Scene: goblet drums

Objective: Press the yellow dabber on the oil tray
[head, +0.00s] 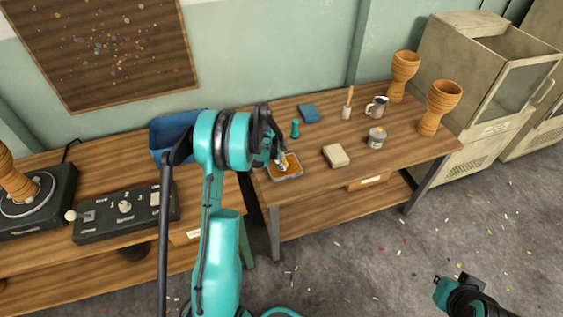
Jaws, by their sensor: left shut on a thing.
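The oil tray (297,175) is a small light-rimmed tray with amber contents near the table's front left corner. My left gripper (278,158) points down over the tray and is shut on the yellow dabber (283,164). The dabber's lower end is at the tray's amber area; I cannot tell whether it touches. The gripper and arm hide part of the dabber and the tray's left side. My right gripper (456,284) is at the lower right over the floor, far from the tray; its fingers are not clear.
A teal peg-like object (295,129), a beige block (336,156), a blue block (309,113), a lidded jar (376,138), a metal mug (377,107), a brush (347,105) and two wooden goblet drums (440,106) share the table. A control box (126,212) stands on the left bench.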

